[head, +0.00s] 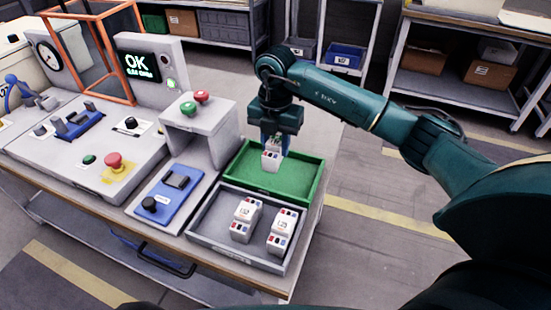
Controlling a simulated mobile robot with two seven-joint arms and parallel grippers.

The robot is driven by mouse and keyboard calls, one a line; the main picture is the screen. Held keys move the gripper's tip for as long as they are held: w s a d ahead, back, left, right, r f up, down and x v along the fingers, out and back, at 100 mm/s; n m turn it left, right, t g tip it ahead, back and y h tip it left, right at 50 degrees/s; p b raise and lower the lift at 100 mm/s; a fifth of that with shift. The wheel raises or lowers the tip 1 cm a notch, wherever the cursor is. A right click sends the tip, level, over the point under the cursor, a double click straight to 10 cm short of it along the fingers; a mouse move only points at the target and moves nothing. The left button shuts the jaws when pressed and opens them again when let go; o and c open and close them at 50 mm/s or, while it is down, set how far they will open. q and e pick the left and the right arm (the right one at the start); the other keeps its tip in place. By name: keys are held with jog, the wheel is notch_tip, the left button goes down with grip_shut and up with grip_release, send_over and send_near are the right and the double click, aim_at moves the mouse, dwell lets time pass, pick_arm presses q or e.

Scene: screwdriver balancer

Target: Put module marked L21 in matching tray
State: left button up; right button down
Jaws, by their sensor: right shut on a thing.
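My right gripper (275,142) points down over the green tray (239,180) and is shut on a white module (271,160). The module is held upright in or just above the tray; I cannot tell whether it touches the floor of the tray. Its marking is too small to read. The grey tray (207,217) sits in front of the green one and holds two white modules (245,220) and (281,231) with red and blue marks. Their labels are not readable. My left gripper is not in view.
Left of the trays stand a grey box with red and green buttons (202,97) and a blue fixture (167,194). A screen (139,67) reads OK. A red button (114,161) and an orange frame (130,98) are further left. Open floor lies right of the bench.

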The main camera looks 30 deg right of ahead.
aim_at(276, 155)
notch_tip(276, 155, down, 4)
jog(key=shift+r, duration=0.1)
jog(key=shift+f, duration=0.35)
jog(key=shift+f, duration=0.2)
jog(key=c, duration=1)
grip_release()
